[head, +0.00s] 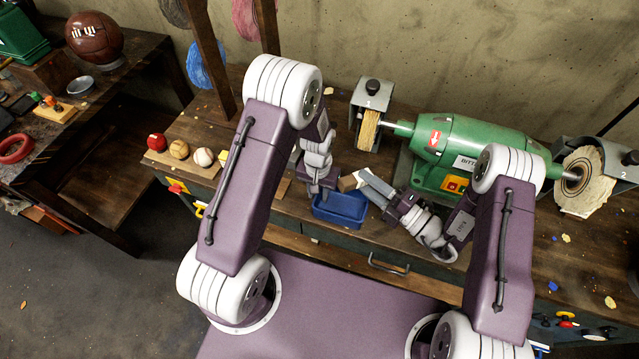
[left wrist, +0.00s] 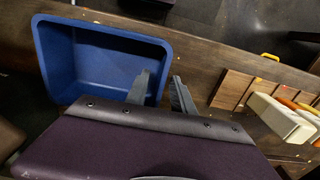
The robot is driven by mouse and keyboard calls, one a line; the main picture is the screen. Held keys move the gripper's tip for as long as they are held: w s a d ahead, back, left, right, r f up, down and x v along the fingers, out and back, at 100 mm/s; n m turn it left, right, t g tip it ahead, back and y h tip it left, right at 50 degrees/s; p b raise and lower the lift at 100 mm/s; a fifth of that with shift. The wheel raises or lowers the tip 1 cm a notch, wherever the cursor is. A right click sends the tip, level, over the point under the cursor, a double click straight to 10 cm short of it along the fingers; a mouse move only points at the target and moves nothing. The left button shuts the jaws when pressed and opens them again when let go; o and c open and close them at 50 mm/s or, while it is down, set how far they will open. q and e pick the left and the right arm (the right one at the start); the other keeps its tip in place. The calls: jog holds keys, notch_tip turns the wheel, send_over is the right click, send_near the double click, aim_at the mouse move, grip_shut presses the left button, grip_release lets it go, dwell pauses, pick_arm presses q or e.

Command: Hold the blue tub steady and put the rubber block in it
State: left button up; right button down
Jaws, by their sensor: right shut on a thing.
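The blue tub (head: 342,209) stands on the workbench near its front edge. In the left wrist view the tub (left wrist: 60,65) looks empty. My left gripper (head: 318,194) is at the tub's left side in the head view. In the left wrist view its fingers (left wrist: 160,92) are apart, one over the tub's inside and one outside, with the rim between them; contact is unclear. My right gripper (head: 362,181) is shut on the rubber block (head: 348,182), a small tan-grey piece, by the tub's far rim. Its exact height is unclear.
A green bench grinder (head: 470,150) stands behind and right of my right gripper. Several balls, among them a white one (head: 202,157), sit in a row at the left. A drawer handle (head: 388,265) is on the bench front.

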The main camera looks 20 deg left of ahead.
pick_arm(q)
jog(key=shift+d+f, duration=0.1)
jog(key=shift+f, duration=0.3)
grip_shut()
dwell(1.2)
